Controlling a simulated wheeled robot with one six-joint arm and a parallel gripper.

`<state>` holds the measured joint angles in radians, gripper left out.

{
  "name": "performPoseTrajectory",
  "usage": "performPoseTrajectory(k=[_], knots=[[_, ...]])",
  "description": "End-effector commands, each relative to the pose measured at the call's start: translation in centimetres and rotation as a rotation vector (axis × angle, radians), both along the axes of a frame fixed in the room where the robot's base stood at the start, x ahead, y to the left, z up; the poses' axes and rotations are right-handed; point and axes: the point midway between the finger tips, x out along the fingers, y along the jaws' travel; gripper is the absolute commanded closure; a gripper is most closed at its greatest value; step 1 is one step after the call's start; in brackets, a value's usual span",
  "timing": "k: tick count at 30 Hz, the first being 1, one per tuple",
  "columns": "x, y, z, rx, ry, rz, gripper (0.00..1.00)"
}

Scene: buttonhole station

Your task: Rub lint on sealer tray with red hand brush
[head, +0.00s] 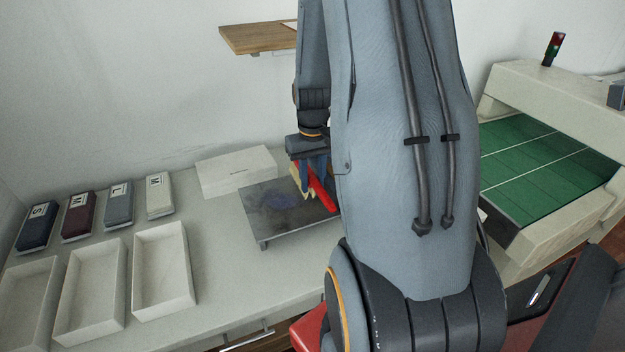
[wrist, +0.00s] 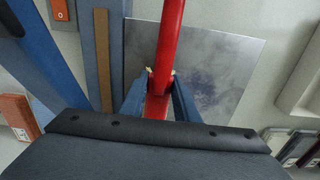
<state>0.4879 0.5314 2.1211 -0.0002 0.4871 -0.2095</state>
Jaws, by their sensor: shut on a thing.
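The red hand brush (head: 322,188) is held by my gripper (head: 311,166) over the right part of the sealer tray. Its pale yellowish bristles hang at the left of the handle; whether they touch the tray I cannot tell. In the wrist view my gripper (wrist: 158,82) is shut on the red handle (wrist: 171,35). The sealer tray (head: 285,229) is a flat dark grey metal plate, raised a little on the table. A bluish-purple smudge of lint (head: 277,199) lies on its middle; it also shows in the wrist view (wrist: 208,84). My arm hides the tray's right side.
Several folded packs with size labels (head: 78,215) lie at the table's left, behind open white boxes (head: 163,270). A closed white box (head: 236,172) stands behind the tray. A wooden shelf (head: 258,38) hangs above. A green conveyor (head: 540,165) stands at right.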

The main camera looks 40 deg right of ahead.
Motion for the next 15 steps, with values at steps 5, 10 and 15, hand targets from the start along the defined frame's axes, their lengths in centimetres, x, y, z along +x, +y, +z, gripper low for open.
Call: performPoseTrajectory(k=[5,10,15], knots=[[0.01,-0.01,-0.36,0.000,0.000,0.000,0.90],[0.02,-0.02,-0.66,0.000,0.000,0.000,0.90],[0.03,-0.02,-0.96,0.000,-0.001,0.000,0.90]])
